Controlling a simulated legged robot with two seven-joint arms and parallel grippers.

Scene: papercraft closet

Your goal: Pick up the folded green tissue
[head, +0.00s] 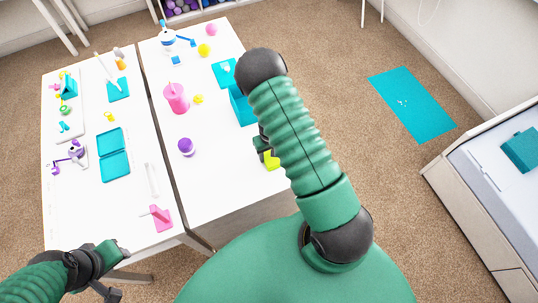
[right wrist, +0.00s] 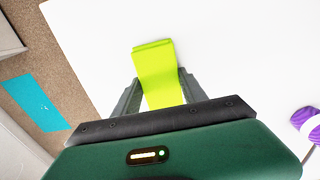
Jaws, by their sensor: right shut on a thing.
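The folded green tissue (right wrist: 155,62) is bright yellow-green and lies between the fingers of my right gripper (right wrist: 158,98) in the right wrist view, with its far end sticking out past them. In the head view the tissue (head: 271,160) shows in part at the right edge of the white table, beside my right gripper (head: 262,150), which my own arm largely hides. My right gripper is shut on the tissue. I cannot tell whether the tissue touches the table top. My left gripper (head: 118,250) is at the near left table corner, away from the tissue; its fingers are too unclear to read.
A purple ball-like thing (head: 186,147) stands on the white table (head: 225,185) left of the tissue; a pink cup (head: 176,97) is farther back. A teal box (head: 241,104) stands near the right edge, partly behind my arm. Bare table lies around the tissue.

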